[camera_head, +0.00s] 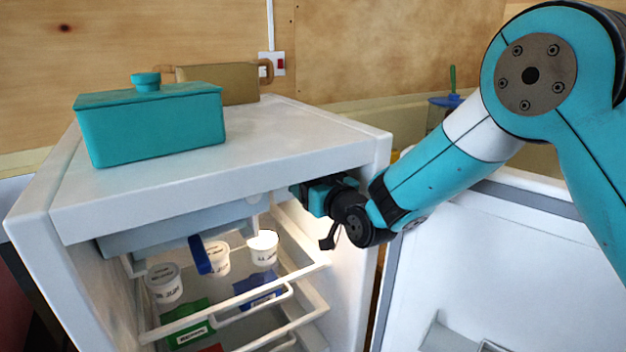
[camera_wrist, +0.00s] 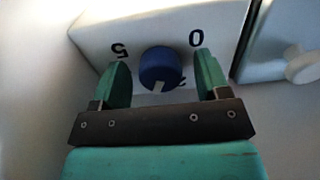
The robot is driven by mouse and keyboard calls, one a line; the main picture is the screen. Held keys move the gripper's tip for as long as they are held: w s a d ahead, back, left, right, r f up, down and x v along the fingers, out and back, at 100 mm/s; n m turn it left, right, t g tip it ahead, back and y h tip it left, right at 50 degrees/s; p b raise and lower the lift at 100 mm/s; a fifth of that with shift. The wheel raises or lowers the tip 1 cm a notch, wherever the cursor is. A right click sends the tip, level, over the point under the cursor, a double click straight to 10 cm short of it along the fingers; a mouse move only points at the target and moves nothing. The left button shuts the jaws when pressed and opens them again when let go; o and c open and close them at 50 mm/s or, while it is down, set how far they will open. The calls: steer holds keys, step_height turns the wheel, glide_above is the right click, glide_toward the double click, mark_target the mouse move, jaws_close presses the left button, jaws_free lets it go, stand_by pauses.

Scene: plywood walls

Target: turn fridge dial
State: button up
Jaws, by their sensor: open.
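The fridge dial (camera_wrist: 160,68) is a round blue knob with a pale pointer mark, on a white panel (camera_wrist: 95,25) in the wrist view. The marks 5 and 0 show on either side of it, and another mark is partly hidden below it. My gripper (camera_wrist: 160,75) is open, with one green finger on each side of the dial; I cannot tell whether they touch it. In the head view my gripper (camera_head: 300,192) reaches inside the top of the open white fridge (camera_head: 250,180). The dial is hidden there.
The fridge door (camera_head: 480,260) stands open on the right. Shelves inside hold several white cups (camera_head: 165,283), a green packet (camera_head: 187,325) and a blue packet (camera_head: 258,288). A teal lidded box (camera_head: 155,130) and a tan pot (camera_head: 225,82) stand on top.

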steer(key=c, duration=0.9)
steer(key=shift+f+b, duration=0.1)
steer(key=shift+b, duration=0.5)
steer(key=shift+n+b, duration=3.9)
steer(key=shift+b, duration=1.55)
steer(key=shift+r, duration=0.25)
steer(key=o, duration=0.9)
